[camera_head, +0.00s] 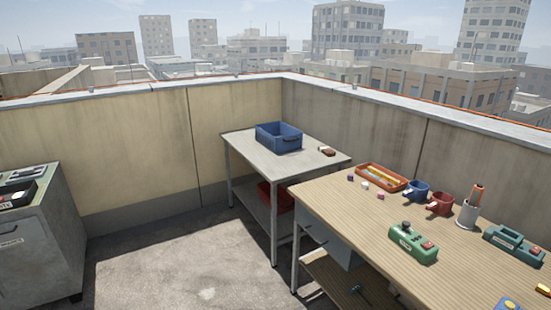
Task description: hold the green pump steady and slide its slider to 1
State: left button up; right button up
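Two green devices lie on the wooden table on the right. One is a green block (413,243) with a dark knob on top, a red part at its right end and a pale label on its front. The other is a darker green device (513,245) with a raised frame and a red part, near the right edge. I cannot tell from here which is the pump, nor read a slider or its marks. Neither of my grippers is in view.
The wooden table (345,205) also holds an orange tray (362,171), blue and red mugs (418,190) and a grey cup of tools (467,215). A metal table with a blue crate (278,138) stands behind. A grey cabinet (35,240) is left. Floor between is clear.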

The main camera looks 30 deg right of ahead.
aim_at(405, 225)
jog(key=z, duration=0.4)
jog(key=i, duration=1.3)
jog(key=z, duration=1.9)
jog(key=i, duration=0.95)
jog(key=z, duration=0.9)
